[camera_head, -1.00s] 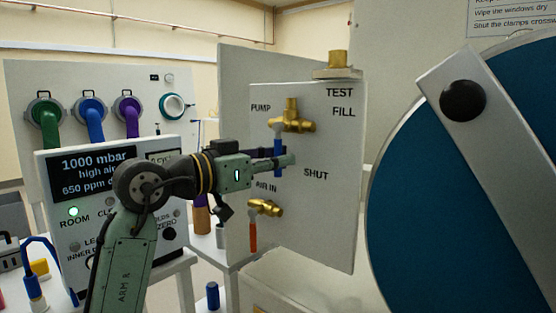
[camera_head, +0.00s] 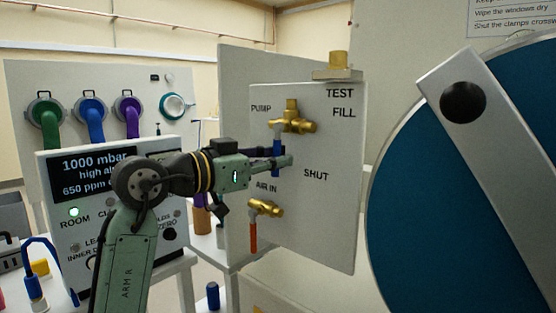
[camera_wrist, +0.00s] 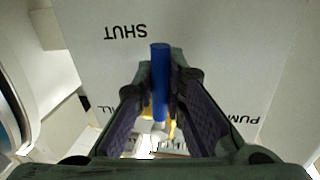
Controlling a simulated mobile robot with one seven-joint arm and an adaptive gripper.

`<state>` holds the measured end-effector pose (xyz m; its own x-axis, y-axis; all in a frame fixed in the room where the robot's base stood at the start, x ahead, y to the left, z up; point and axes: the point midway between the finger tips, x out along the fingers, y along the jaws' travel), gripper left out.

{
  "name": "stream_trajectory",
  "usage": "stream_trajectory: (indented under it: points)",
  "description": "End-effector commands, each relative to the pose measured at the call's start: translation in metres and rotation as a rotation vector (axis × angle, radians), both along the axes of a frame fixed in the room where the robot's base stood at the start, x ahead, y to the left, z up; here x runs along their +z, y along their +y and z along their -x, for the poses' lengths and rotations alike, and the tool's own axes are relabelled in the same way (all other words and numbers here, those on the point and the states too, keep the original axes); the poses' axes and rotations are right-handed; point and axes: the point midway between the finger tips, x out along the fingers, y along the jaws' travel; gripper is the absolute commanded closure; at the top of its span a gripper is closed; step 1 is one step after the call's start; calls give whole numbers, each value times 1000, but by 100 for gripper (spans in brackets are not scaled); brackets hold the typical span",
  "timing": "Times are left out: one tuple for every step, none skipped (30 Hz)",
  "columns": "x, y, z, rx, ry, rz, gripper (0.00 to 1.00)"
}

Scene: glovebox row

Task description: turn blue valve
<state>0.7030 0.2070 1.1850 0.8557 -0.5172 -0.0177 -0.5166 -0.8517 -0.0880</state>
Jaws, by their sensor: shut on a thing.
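The blue valve handle (camera_head: 276,152) hangs straight down from a brass valve body (camera_head: 292,124) beside the word PUMP on the white panel. My gripper (camera_head: 281,161) reaches in from the left and is shut on the blue handle. In the wrist view the blue handle (camera_wrist: 160,82) stands between the fingertips of my gripper (camera_wrist: 160,88), with a finger on each side. The brass part behind the handle is mostly hidden by the fingers there.
A red-handled brass valve (camera_head: 253,232) sits below, beside AIR IN. A brass fitting (camera_head: 338,65) stands on the panel's top edge. A large blue round door (camera_head: 430,210) with a grey bar is at the right. A display box (camera_head: 95,175) stands behind my arm.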

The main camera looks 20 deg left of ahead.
Motion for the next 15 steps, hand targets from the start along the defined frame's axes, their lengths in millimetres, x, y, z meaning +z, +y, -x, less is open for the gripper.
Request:
stream_trajectory:
  points:
    - [1,1,-1,-1,-10,-26,100]
    - [1,3,-1,-2,-16,-44,100]
    - [2,4,-2,-2,-27,-71,100]
    - [2,5,-3,-2,-33,-94,100]
    - [3,7,-3,-1,-44,-118,100]
    - [3,8,-4,-3,-55,-151,100]
    - [4,10,-4,-2,-66,-176,100]
    - [4,12,-5,-2,-74,-203,100]
    - [5,13,-6,-2,-88,-238,100]
    - [6,15,-6,-2,-97,-265,100]
    - [7,16,-7,-1,-107,-292,100]
    - [7,18,-7,-2,-119,-328,100]
    - [8,20,-8,-2,-129,-353,100]
    - [9,21,-8,-2,-137,-380,100]
    - [10,23,-9,-1,-150,-413,100]
